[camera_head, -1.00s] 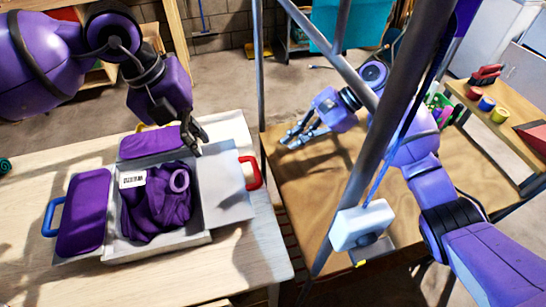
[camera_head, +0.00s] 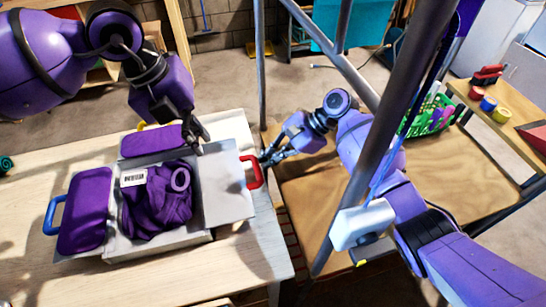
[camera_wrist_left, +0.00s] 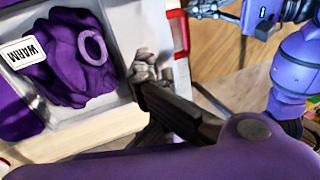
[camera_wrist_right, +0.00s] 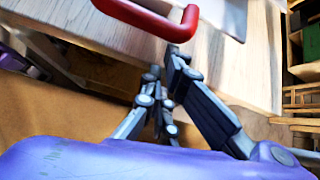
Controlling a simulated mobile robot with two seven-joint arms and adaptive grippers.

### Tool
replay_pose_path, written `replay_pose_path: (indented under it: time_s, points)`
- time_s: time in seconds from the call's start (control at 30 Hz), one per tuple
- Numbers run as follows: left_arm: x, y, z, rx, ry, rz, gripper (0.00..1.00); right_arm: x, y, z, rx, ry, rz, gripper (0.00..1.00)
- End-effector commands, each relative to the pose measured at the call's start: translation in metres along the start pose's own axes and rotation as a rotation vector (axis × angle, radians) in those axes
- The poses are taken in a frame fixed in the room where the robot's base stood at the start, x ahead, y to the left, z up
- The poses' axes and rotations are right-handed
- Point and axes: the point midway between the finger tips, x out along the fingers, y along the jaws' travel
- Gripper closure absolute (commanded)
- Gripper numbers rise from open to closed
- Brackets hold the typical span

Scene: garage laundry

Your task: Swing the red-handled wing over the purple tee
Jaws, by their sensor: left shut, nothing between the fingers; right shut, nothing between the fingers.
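The purple tee (camera_head: 157,207) lies bunched in the middle of the folding board, with a white label and a purple ring on it. The red-handled wing (camera_head: 222,190) lies open and flat to the right of the tee, and its red handle (camera_head: 256,172) sticks out past its right edge. My left gripper (camera_head: 198,140) is shut and empty over the wing's far side, close to the tee; it also shows in the left wrist view (camera_wrist_left: 148,72). My right gripper (camera_head: 266,157) is shut and empty beside the red handle, which is just ahead of its fingertips in the right wrist view (camera_wrist_right: 178,28).
A purple wing with a blue handle (camera_head: 47,216) lies open on the left. A purple flap (camera_head: 150,143) lies at the back. A grey post (camera_head: 385,125) crosses before my right arm. A brown table (camera_head: 310,205) stands right of the pale table (camera_head: 30,275), with a gap between.

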Motion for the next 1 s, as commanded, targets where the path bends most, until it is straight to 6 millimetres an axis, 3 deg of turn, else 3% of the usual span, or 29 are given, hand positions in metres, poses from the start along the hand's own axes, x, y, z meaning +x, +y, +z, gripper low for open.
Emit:
replay_pose_path:
  time_s: [0.3,0.73,1.0]
  points:
    - [0.0,0.0,0.0,0.0,0.0,0.0,1.0,-0.011,-0.003,0.015,-0.002,-0.001,-0.001,1.0]
    - [0.0,0.0,0.0,0.0,0.0,0.0,1.0,-0.011,-0.002,0.015,-0.001,-0.001,0.0,1.0]
    - [0.0,0.0,0.0,0.0,0.0,0.0,0.68,-0.011,-0.002,0.015,-0.001,-0.001,0.0,1.0]
